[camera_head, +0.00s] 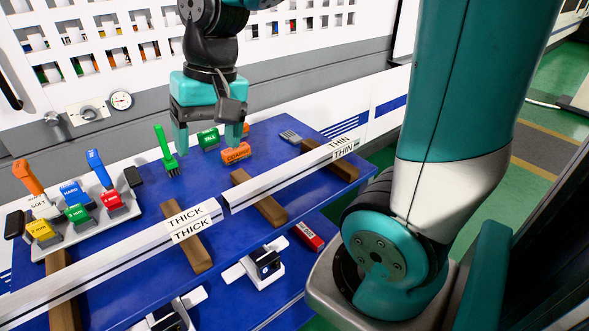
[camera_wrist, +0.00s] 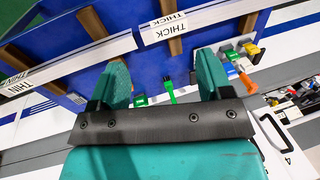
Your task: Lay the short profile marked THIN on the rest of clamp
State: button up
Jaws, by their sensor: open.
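The short white profile marked THIN (camera_head: 285,178) lies across brown wooden bars on the right part of the blue table. Its THIN end also shows at the left of the wrist view (camera_wrist: 75,62). My gripper (camera_head: 208,145) is open and empty above the back of the table, behind the profiles and apart from them. Its two teal fingers (camera_wrist: 163,70) stand wide apart in the wrist view, with nothing held between them. I cannot identify the clamp for certain; a white and black device (camera_head: 262,265) sits on the lower blue level.
A longer profile marked THICK (camera_head: 110,262) lies left of the THIN one, nearly end to end. A green brush (camera_head: 166,152), a green block (camera_head: 208,138) and an orange cylinder (camera_head: 236,153) are near my gripper. A grey tool rack (camera_head: 100,222) stands at the left.

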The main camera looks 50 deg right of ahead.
jog(key=w+d+f+m+h+b, duration=0.1)
jog(key=w+d+f+m, duration=0.1)
jog(key=d+m, duration=0.4)
jog(key=w+d+f+m+h+b, duration=0.1)
jog(key=w+d+m, duration=0.2)
jog(key=d, duration=0.6)
jog(key=m+g, duration=0.1)
jog(key=m, duration=0.7)
send_over(300, 161)
notch_tip(300, 161, down, 3)
jog(key=f+p, duration=0.1)
jog(key=f, duration=0.9)
jog(key=shift+a+f, duration=0.2)
jog(key=shift+s+d+f+p, duration=0.1)
jog(key=shift+f+p, duration=0.75)
jog(key=shift+f, duration=2.05)
jog(key=c, duration=1)
jog(key=shift+c, duration=0.9)
jog(key=shift+r, duration=0.15)
